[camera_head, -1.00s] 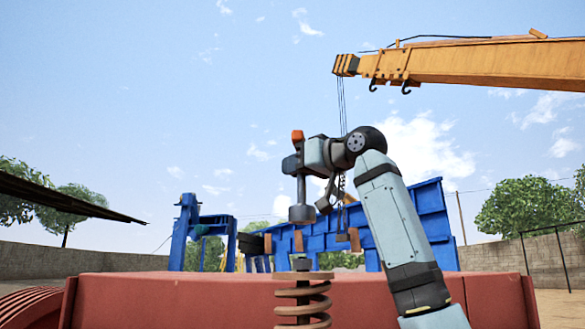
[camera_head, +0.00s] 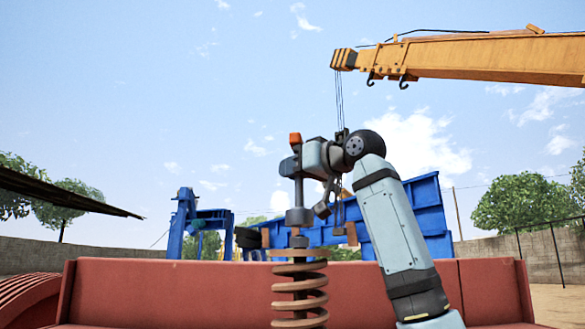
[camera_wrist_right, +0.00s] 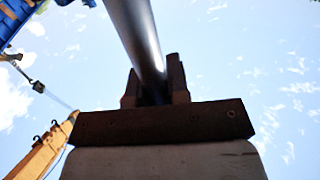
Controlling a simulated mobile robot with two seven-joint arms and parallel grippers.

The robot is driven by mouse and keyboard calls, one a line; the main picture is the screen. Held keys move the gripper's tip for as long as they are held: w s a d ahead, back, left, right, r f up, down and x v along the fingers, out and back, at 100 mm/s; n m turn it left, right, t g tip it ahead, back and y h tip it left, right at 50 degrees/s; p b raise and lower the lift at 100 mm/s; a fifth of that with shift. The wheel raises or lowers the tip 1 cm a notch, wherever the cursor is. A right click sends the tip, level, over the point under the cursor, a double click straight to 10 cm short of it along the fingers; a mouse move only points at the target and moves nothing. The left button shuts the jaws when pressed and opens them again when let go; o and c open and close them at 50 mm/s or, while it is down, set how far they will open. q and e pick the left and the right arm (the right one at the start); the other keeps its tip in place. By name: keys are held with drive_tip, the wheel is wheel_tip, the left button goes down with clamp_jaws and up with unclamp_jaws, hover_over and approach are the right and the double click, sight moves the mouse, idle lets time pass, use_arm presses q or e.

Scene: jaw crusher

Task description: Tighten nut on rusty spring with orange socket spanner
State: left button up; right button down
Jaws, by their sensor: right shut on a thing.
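The rusty spring (camera_head: 299,284) stands upright in the lower middle of the head view, with its dark nut (camera_head: 299,242) on top. The socket spanner has an orange top (camera_head: 295,139), a grey upright shaft (camera_head: 299,190) and a wide socket (camera_head: 298,216) at its lower end. The socket is right above the nut and roughly in line with it; I cannot tell whether they touch. My right gripper (camera_head: 297,164) is shut on the spanner's upper shaft. In the right wrist view, the dark jaws (camera_wrist_right: 156,90) close around the shaft (camera_wrist_right: 135,35). My left gripper is not in view.
A red crusher body (camera_head: 165,290) spans the foreground behind the spring. Blue machinery (camera_head: 415,215) stands behind it. An orange crane boom (camera_head: 470,60) hangs high at the right. The air left of the spanner is clear.

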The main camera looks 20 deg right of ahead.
sight(302, 188)
drive_tip(key=shift+f, duration=0.2)
drive_tip(key=shift+f+b, duration=1)
drive_tip(key=shift+f, duration=0.65)
drive_tip(key=shift+f, duration=0.35)
drive_tip(key=shift+b, duration=0.3)
